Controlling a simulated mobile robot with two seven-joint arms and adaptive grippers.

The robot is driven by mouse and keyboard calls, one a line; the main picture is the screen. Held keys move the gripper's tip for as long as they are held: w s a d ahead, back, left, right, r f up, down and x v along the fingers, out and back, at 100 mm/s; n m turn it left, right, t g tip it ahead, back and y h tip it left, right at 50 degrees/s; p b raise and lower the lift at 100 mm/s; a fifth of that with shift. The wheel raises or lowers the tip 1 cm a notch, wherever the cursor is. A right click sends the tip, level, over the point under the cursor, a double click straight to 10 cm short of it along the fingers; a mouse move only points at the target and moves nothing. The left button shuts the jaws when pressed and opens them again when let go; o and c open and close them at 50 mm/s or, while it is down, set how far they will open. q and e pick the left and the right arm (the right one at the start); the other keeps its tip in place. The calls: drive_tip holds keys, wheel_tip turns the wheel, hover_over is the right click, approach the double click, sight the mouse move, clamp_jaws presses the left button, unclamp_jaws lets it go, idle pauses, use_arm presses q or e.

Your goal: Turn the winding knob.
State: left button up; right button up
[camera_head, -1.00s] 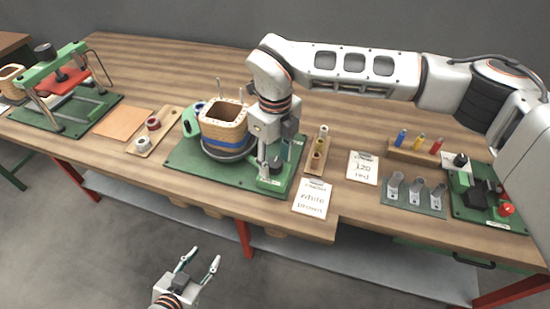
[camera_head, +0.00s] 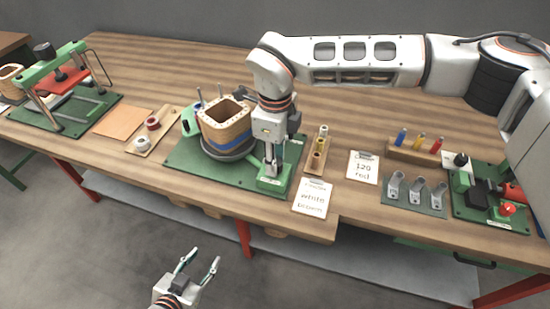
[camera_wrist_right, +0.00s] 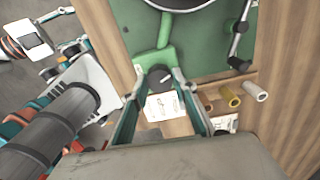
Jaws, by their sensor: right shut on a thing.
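The winding knob (camera_wrist_right: 159,73) is a small dark knob on a green block at the front right of the green winding base (camera_head: 182,159). My right gripper (camera_head: 272,170) points down over this block, its fingers closed around the knob; in the head view they largely hide it. The wooden coil former (camera_head: 226,127), with a blue band low on it, stands on a dark round turntable on the same base, left of my right gripper. My left gripper (camera_head: 201,259) is open and empty, in front of the table and away from the station.
Right of the base are a wooden spool holder (camera_head: 317,153), a "white" card (camera_head: 313,199) and a "120 red" card (camera_head: 363,168). Further right are a grey lug plate (camera_head: 414,199) and another green fixture (camera_head: 490,210). A green press (camera_head: 62,85) stands far left.

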drive_tip(key=n, duration=0.5)
drive_tip(key=shift+w+n, duration=0.1)
drive_tip(key=shift+n, duration=0.2)
drive_tip(key=n, duration=0.4)
drive_tip(key=shift+n, duration=0.3)
drive_tip(key=n, duration=0.4)
drive_tip(key=shift+r, duration=0.1)
drive_tip(key=shift+n+p, duration=0.5)
drive_tip(key=shift+n, duration=2)
drive_tip(key=o, duration=1.1)
